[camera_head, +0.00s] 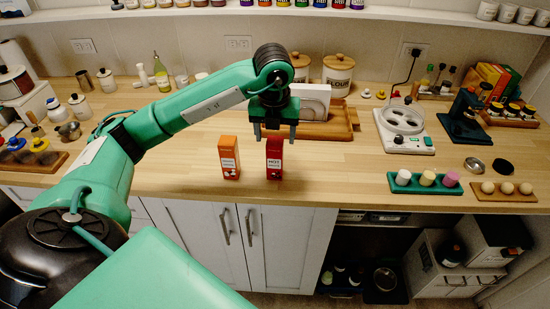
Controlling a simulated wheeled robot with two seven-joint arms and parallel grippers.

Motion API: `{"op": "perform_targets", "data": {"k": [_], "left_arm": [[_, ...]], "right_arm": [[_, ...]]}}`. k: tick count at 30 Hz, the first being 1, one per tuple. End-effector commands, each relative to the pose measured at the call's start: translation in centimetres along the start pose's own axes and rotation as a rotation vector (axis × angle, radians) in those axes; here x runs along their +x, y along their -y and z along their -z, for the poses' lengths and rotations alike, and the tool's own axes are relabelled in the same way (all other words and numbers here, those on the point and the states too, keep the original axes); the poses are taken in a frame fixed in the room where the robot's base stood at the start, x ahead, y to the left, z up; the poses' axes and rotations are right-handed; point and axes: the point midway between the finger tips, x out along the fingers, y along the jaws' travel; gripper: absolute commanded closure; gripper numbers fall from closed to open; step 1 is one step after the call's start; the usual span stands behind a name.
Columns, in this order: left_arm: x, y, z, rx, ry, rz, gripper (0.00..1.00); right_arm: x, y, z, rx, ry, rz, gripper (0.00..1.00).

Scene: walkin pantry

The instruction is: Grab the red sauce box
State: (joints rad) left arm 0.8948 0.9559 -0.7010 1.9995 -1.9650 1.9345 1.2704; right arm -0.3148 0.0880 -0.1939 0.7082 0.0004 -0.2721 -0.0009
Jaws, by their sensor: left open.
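The red sauce box (274,160) stands upright near the front edge of the wooden counter, with "HOT" on its front. My left gripper (274,134) points down over it, open. The fingertips are at about the height of the box's top, one on each side of it in the picture. I cannot tell whether they touch it. An orange box (229,158) stands upright just to the left, apart from the red one. My right gripper is not in view.
A wooden tray (340,132) with a white holder is behind the gripper, with flour canisters (338,74) further back. A white appliance (405,127) and a green tray of cups (425,188) are to the right. Bare counter (330,175) lies right of the red box.

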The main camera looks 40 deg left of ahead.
Motion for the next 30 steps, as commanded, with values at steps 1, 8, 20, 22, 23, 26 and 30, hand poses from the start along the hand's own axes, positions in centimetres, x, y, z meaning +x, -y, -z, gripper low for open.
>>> {"op": "perform_targets", "data": {"k": [1,8,20,22,23,26,30], "left_arm": [[0.2,0.0,0.0,0.0,0.0,-0.001,0.35],[2.5,-0.1,-0.1,0.0,-0.004,-0.003,0.35],[5.5,-0.1,-0.1,0.0,0.001,0.001,0.35],[5.5,-0.1,-0.1,0.0,0.001,0.001,0.35],[5.4,-0.1,-0.1,0.0,0.001,0.001,0.39],[5.4,-0.1,-0.1,0.0,0.001,0.001,0.59],[5.4,-0.1,-0.1,0.0,0.001,0.001,0.86]], "right_arm": [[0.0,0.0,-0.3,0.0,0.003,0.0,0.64],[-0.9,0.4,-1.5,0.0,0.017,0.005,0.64],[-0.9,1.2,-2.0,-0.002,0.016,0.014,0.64],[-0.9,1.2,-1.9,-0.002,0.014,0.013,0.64],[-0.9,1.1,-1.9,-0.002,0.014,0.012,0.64],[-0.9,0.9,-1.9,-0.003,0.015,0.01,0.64],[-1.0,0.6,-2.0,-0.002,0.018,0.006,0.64]]}}
